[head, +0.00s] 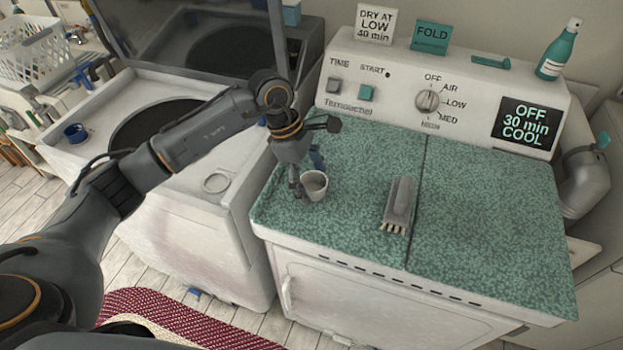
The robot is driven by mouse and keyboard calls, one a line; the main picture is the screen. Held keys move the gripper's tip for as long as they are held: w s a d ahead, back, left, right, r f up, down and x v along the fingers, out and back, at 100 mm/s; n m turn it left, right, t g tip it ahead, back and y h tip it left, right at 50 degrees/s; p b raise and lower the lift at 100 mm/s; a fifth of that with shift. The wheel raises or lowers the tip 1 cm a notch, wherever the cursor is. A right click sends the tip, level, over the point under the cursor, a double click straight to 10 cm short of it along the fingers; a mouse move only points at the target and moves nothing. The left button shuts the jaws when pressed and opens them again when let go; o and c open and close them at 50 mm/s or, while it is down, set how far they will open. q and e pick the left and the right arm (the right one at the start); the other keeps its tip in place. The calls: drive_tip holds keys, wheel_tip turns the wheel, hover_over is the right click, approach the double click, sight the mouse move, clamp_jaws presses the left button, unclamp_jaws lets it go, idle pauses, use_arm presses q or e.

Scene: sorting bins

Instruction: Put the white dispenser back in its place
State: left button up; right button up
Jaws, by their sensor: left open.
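A small whitish cup-shaped container (316,188), which looks like the white dispenser, stands upright on the green speckled top (340,150) of the dryer, near its left front edge. My left gripper (305,178) points down right at it, with one finger at the container's left side and the other behind it. The gripper is open. I cannot tell whether the fingers touch the container. My right gripper is not in view.
A grey brush (399,203) lies on the dryer top, right of the container. A teal spray bottle (558,50) stands on the control panel (450,90). The dryer top's right half is clear.

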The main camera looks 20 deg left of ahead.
use_arm(q)
drive_tip(key=shift+b, duration=0.35)
idle(0.4)
drive_tip(key=c, duration=1.4)
drive_tip(key=shift+r+p, duration=1.1)
drive_tip(key=shift+r, duration=1.95)
